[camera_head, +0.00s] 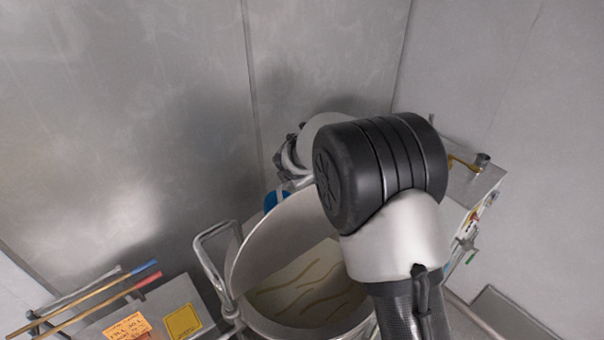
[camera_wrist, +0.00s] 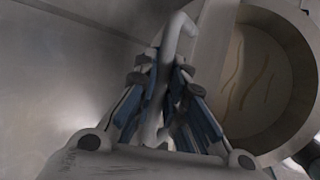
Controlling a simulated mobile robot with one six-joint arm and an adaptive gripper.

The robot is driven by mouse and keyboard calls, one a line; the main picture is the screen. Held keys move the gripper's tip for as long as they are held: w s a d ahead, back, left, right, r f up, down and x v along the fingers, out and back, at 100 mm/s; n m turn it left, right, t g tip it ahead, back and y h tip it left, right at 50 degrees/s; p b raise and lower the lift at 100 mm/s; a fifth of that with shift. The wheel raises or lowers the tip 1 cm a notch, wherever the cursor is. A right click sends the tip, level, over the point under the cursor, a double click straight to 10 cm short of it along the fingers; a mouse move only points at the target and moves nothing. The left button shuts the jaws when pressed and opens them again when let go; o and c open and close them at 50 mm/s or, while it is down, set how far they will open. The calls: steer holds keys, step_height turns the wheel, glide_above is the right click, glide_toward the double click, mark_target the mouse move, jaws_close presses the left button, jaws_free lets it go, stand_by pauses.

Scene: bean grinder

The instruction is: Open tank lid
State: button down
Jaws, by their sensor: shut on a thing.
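The tank (camera_head: 300,325) is a round metal vessel, and its open mouth shows pale contents with brown streaks. It also shows at the right of the wrist view (camera_wrist: 296,60). The metal lid (camera_head: 275,235) stands tilted up over part of the mouth; in the wrist view a pale strip beside the mouth looks like its edge (camera_wrist: 212,45). My gripper (camera_wrist: 163,72) is shut on a curved metal handle (camera_wrist: 182,25) beside that strip. In the head view my arm hides most of this grip.
A looped metal bar (camera_head: 212,240) rises at the tank's left. A grey box (camera_head: 180,300) with yellow and orange labels stands left, with thin blue- and red-tipped rods (camera_head: 100,300) beside it. Metal walls (camera_head: 120,110) close off the back. A machine body (camera_head: 475,185) is at the right.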

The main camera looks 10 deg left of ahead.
steer(key=shift+d, duration=0.1)
steer(key=c, duration=1.6)
jaws_free()
steer(key=shift+w, duration=0.15)
steer(key=shift+c, duration=0.2)
steer(key=a+v, duration=0.1)
steer(key=v, duration=1.1)
steer(key=shift+d, duration=0.4)
